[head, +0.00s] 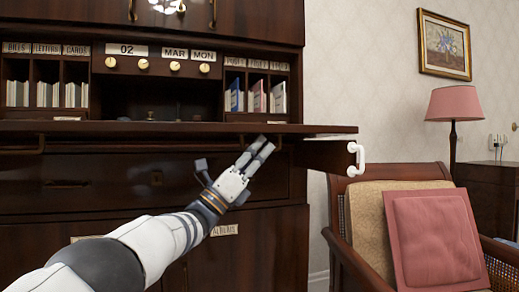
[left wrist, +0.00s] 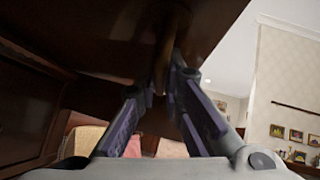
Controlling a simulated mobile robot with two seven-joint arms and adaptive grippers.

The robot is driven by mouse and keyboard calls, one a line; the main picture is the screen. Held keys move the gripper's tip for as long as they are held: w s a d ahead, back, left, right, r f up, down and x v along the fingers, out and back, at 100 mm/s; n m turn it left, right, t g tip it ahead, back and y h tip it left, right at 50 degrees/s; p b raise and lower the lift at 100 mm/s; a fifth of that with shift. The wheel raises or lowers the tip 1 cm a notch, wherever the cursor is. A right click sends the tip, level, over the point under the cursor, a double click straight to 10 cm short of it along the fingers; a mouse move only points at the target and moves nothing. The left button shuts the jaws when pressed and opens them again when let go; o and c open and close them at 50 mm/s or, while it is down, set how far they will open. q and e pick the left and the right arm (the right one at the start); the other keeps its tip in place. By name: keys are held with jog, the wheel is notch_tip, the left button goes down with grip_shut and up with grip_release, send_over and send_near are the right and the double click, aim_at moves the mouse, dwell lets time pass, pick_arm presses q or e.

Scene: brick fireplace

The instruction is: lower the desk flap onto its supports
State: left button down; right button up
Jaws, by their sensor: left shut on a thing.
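The desk flap (head: 190,128) is seen almost edge-on across the wooden desk, nearly level. In the left wrist view its dark underside (left wrist: 80,25) is overhead. A pull-out support (head: 322,154) with a white handle (head: 356,159) sticks out under the flap's right end. I cannot tell whether the flap touches it. My left gripper (head: 262,148) is just under the flap, right of centre. It is shut on a thin bar (left wrist: 163,60) that runs along below the flap's underside. My right gripper is not in view.
Pigeonholes with letters and books (head: 257,97) stand above the flap, with drawers and cupboard doors below. A cane armchair with a pink cushion (head: 432,238) stands close on the right. A pink lamp (head: 453,105) is behind it.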

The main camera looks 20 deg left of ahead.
pick_arm(q)
jog(key=shift+a, duration=0.1)
jog(key=c, duration=1.7)
grip_release()
jog(key=shift+r, duration=0.1)
jog(key=v, duration=1.2)
jog(key=shift+w, duration=0.1)
